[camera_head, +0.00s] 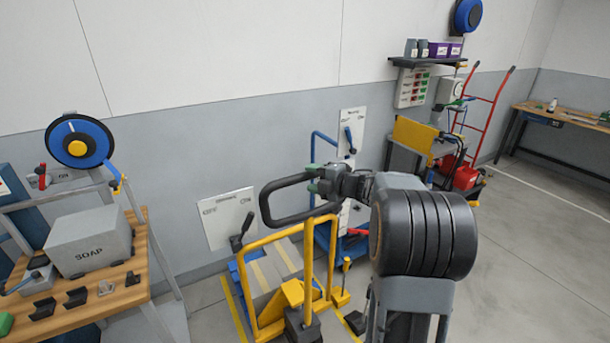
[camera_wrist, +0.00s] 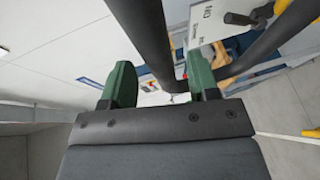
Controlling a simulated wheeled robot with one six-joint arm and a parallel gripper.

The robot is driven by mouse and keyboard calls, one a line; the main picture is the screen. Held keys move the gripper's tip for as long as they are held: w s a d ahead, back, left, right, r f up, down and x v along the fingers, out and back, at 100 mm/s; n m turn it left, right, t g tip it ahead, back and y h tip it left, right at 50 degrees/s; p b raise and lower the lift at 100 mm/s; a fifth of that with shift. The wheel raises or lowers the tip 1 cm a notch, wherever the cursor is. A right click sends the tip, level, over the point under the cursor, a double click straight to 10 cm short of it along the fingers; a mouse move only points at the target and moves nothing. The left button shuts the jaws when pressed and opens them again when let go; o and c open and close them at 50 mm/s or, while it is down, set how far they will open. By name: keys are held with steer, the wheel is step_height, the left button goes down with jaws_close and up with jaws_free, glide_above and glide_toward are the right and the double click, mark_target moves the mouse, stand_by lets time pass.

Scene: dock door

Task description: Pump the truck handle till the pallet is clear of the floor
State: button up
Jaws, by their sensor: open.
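The truck handle (camera_head: 266,205) is a black rounded loop in the middle of the head view, standing above a yellow frame (camera_head: 333,250). My gripper (camera_head: 313,179) is open at the loop's right side, its green fingertips close to the black bar. In the wrist view, the loop's bars (camera_wrist: 150,40) meet in a corner by the right fingertip, and one bar runs into the gap between the fingers. I cannot tell whether they touch. A grey slanted slab with pale stripes (camera_head: 281,262) lies behind the yellow frame. I cannot make out a pallet or its floor clearance.
A wooden bench (camera_head: 120,293) with a grey soap box (camera_head: 90,243) stands at the left. A blue cart frame (camera_head: 318,137) stands by the wall behind my gripper. A red hand truck (camera_head: 487,112) and another bench (camera_head: 575,120) are at the right. The right floor (camera_head: 530,260) is clear.

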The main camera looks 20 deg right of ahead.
steer(key=shift+x, duration=1.5)
steer(key=shift+a, duration=0.1)
jaws_close()
